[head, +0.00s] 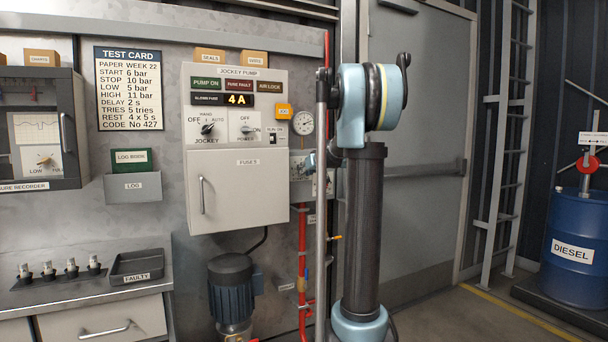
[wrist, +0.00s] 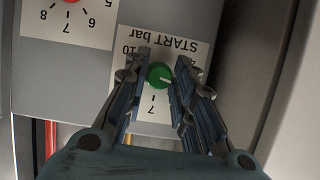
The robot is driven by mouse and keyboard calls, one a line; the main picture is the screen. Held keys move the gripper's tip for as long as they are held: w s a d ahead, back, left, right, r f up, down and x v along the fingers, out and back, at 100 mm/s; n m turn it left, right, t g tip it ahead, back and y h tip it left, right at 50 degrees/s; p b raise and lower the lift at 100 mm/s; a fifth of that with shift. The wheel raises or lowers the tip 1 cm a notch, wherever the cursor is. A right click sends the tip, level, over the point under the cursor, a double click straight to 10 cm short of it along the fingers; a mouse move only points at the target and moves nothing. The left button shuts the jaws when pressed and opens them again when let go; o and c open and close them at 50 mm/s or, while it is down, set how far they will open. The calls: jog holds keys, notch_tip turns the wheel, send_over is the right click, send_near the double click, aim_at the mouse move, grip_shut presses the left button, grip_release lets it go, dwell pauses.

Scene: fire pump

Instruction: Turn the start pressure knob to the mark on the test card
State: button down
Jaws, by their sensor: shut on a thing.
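The test card (head: 128,88) hangs on the back wall in the head view and reads START 6 bar. The start pressure knob (wrist: 158,76) is green and round, on a white plate (wrist: 156,112) marked START bar, which appears upside down in the wrist view. Its white pointer line points to the right in that view, toward the right finger. A 10 shows at upper left, a 4 at upper right and a 7 below; the other marks are hidden by the fingers. My gripper (wrist: 161,72) is shut on the knob, one finger on each side. The knob is not discernible in the head view.
A red knob (wrist: 70,2) with its own scale sits at upper left in the wrist view. In the head view, the jockey pump cabinet (head: 237,190) and a pressure gauge (head: 302,123) are left of my arm. A red pipe (head: 302,245) runs below.

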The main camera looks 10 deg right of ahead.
jog(key=shift+d+m+y, duration=0.15)
jog(key=shift+m+y, duration=0.75)
jog(key=shift+m, duration=0.4)
jog(key=shift+d+m+y, duration=0.1)
jog(key=shift+m+y, duration=0.8)
jog(key=shift+m, duration=0.4)
jog(key=shift+f+g, duration=0.1)
jog(key=shift+g, duration=0.2)
jog(key=c, duration=1.4)
grip_release()
jog(key=shift+w, duration=0.1)
jog(key=shift+o, duration=0.2)
